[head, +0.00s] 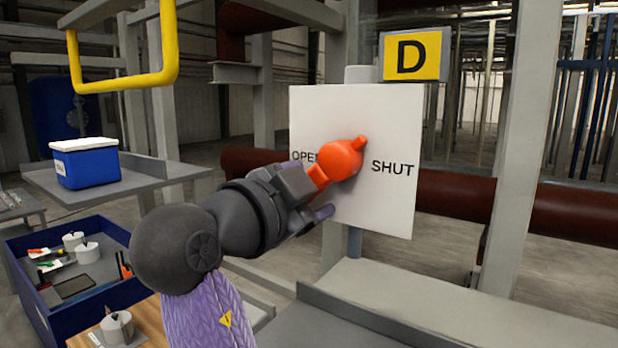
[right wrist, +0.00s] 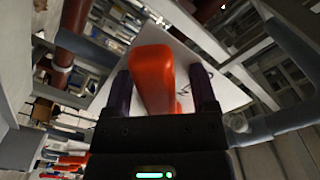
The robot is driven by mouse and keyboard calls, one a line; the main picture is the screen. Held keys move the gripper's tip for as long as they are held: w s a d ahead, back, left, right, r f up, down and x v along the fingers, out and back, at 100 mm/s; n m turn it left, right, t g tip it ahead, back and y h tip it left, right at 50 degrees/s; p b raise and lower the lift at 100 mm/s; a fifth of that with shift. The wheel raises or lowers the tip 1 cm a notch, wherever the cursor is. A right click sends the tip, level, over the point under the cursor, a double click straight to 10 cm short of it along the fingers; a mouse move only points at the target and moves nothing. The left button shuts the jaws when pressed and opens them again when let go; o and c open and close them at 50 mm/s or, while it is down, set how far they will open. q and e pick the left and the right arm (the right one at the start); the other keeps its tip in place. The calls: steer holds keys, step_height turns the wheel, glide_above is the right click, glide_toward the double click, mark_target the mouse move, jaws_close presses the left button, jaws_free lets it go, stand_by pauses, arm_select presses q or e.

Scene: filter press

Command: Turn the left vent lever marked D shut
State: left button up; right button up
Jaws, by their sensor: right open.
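The orange vent lever (head: 342,157) is mounted on a white plate (head: 330,110) below a yellow sign marked D (head: 412,56). The plate reads OPEN at left, partly covered, and SHUT at right. The lever's handle points down and left from its hub, on the OPEN side. My right gripper (head: 316,186) is at the handle, its fingers either side of it. In the right wrist view the orange handle (right wrist: 153,80) stands between the two dark fingers of the open gripper (right wrist: 163,90), with a gap on the right. My left gripper is not in view.
A blue and white cooler box (head: 88,165) stands on a grey shelf at left. A dark blue tray (head: 40,305) with several small items sits below. A yellow rail (head: 125,82) hangs at upper left. A grey post (head: 518,150) stands right of the plate.

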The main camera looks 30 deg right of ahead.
steer(key=shift+d, duration=0.2)
steer(key=c, duration=0.4)
jaws_close()
steer(key=shift+f, duration=0.1)
stand_by(0.6)
